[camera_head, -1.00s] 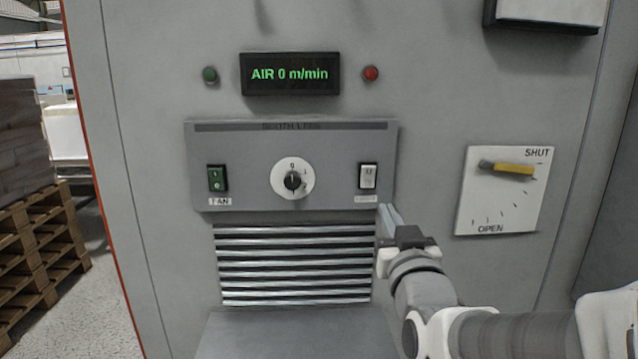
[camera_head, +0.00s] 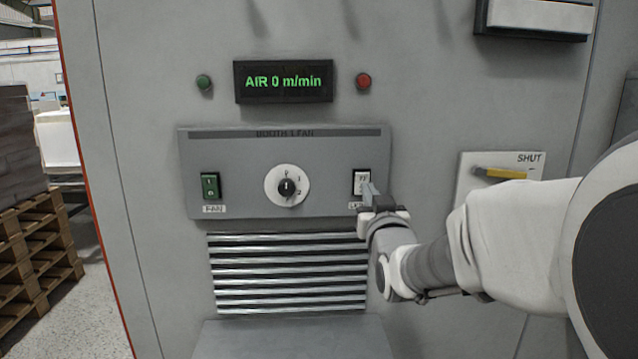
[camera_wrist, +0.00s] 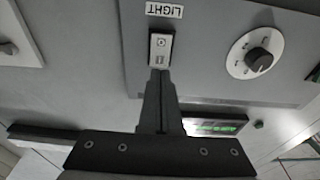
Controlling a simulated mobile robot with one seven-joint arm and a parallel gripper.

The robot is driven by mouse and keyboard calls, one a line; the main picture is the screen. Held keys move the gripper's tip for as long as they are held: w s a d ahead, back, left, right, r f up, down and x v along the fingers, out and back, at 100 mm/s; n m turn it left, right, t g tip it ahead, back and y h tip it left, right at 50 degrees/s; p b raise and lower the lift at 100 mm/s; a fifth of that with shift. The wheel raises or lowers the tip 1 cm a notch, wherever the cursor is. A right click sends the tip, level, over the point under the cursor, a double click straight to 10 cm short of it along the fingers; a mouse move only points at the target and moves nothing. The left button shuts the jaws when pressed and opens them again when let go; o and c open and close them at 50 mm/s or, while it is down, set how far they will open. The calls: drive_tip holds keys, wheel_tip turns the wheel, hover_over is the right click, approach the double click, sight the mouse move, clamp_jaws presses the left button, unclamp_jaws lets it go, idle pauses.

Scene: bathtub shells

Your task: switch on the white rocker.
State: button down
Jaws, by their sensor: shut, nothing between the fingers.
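The white rocker (camera_head: 361,181) sits in a dark frame at the right end of the grey control panel (camera_head: 230,160). In the wrist view the white rocker (camera_wrist: 160,46) is upside down beside a label reading LIGHT (camera_wrist: 164,9). My gripper (camera_head: 369,190) is shut and empty, at the lower right part of the rocker. In the wrist view my gripper's fingertips (camera_wrist: 160,76) reach the rocker's edge nearest the gripper.
A green rocker (camera_head: 210,186) marked FAN and a round dial (camera_head: 287,186) share the panel. The display (camera_head: 284,81) reads AIR 0 m/min, between green and red lamps. Metal slats (camera_head: 288,272) lie below. A yellow lever (camera_head: 499,173) is at right, partly behind my arm.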

sight(363, 177)
drive_tip(key=shift+w+r, duration=0.15)
drive_tip(key=shift+w, duration=0.8)
drive_tip(key=shift+w+r, duration=0.1)
drive_tip(key=shift+w, duration=0.8)
drive_tip(key=shift+w+r+p, duration=0.1)
drive_tip(key=shift+r+p, duration=0.15)
drive_tip(key=shift+p, duration=0.15)
drive_tip(key=shift+w+g, duration=0.1)
drive_tip(key=shift+g, duration=0.2)
drive_tip(key=shift+f, duration=0.15)
